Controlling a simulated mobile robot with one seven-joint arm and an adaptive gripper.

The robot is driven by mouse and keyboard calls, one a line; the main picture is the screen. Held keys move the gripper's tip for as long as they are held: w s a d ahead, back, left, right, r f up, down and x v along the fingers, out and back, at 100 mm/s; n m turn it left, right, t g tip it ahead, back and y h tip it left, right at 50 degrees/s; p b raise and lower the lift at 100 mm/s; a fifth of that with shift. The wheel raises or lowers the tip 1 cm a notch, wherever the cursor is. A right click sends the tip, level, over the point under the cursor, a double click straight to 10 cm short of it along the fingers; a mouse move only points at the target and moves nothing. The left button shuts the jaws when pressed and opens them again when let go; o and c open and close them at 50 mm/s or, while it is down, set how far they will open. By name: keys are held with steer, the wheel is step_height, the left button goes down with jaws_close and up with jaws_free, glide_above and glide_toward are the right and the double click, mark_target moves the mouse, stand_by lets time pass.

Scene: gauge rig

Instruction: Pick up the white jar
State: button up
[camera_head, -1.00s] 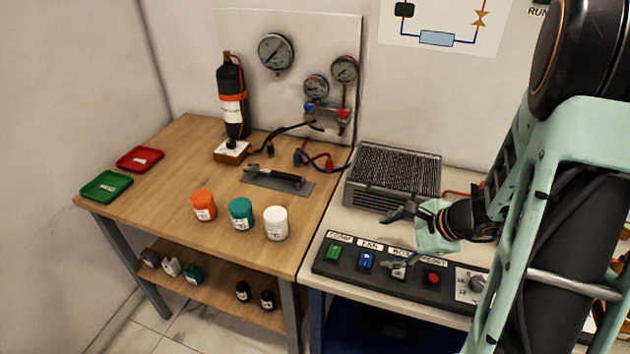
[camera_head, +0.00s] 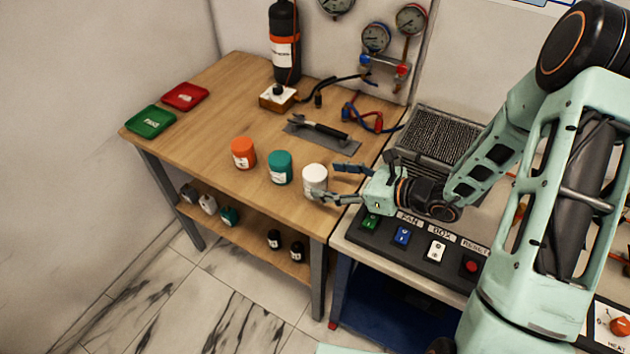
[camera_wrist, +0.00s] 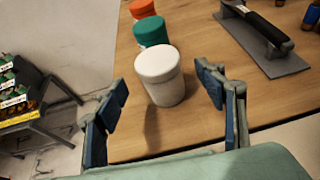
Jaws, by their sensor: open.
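The white jar (camera_head: 315,179) stands upright on the wooden table near its right front edge, at the right end of a row of three jars. My gripper (camera_head: 337,183) is open and empty, its fingers pointing left at the white jar in the head view. In the wrist view the white jar (camera_wrist: 163,78) stands ahead, between the lines of my two open fingers (camera_wrist: 160,115). Its lid and side show fully. I cannot tell from the head view whether the near finger touches the jar.
A teal jar (camera_head: 280,167) and an orange jar (camera_head: 244,153) stand to the left of the white jar. A button panel (camera_head: 420,240) is below my arm. Green (camera_head: 150,121) and red (camera_head: 184,96) trays lie far left.

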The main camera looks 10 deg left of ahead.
mark_target(323, 176)
steer(key=a, duration=0.1)
steer(key=w+a, duration=0.1)
steer(key=a, duration=0.1)
steer(key=shift+w+a+f+p, duration=0.2)
steer(key=shift+a+f+p, duration=0.05)
steer(key=shift+a+p, duration=0.15)
steer(key=shift+w+a+f, duration=0.2)
steer(key=shift+a+f, duration=0.05)
steer(key=shift+a, duration=0.15)
steer(key=c, duration=1.5)
